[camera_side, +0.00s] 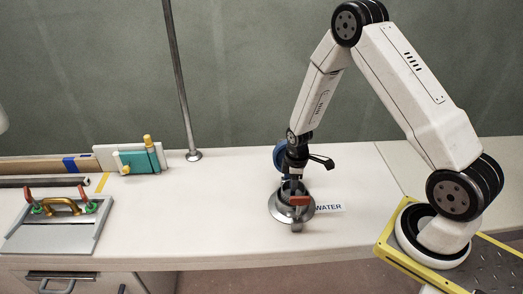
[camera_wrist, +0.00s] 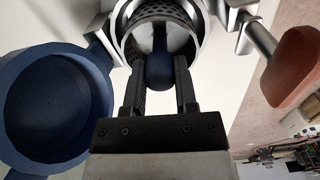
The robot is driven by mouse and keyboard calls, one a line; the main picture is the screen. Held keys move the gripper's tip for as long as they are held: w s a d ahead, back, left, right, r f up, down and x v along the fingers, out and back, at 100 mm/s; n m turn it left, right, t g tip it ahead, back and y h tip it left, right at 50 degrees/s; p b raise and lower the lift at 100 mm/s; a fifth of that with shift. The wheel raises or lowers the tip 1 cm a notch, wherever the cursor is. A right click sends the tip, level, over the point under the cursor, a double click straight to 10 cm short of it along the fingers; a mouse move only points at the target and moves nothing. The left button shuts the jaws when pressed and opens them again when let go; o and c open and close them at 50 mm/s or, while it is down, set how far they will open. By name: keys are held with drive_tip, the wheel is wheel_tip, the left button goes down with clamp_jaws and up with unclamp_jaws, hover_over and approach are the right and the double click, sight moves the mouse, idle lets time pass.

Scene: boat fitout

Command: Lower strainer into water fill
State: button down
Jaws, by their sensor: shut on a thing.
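The strainer (camera_wrist: 143,36) is a perforated metal cup with a dark blue knob (camera_wrist: 161,74). My gripper (camera_wrist: 160,85) is shut on this knob, with one black finger on either side. In the side view my gripper (camera_side: 294,176) points down over the water fill (camera_side: 278,209), a round metal fitting on the counter. In the wrist view the strainer lies within or just over the fill's shiny ring (camera_wrist: 203,38); its depth cannot be told. In the side view the strainer is mostly hidden by the gripper and fill.
A blue round cap (camera_wrist: 98,95) stands open left of the fill in the wrist view, close to the gripper. A red-handled part (camera_wrist: 293,68) sticks out on the right. A WATER label (camera_side: 329,208) lies beside the fill. A metal post (camera_side: 180,90) and a grey tray (camera_side: 55,236) stand left.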

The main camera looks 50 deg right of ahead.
drive_tip(key=shift+f, duration=1.45)
drive_tip(key=shift+f, duration=0.1)
drive_tip(key=shift+c, duration=1.6)
unclamp_jaws()
drive_tip(key=shift+r, duration=3.9)
drive_tip(key=shift+a+r, duration=0.1)
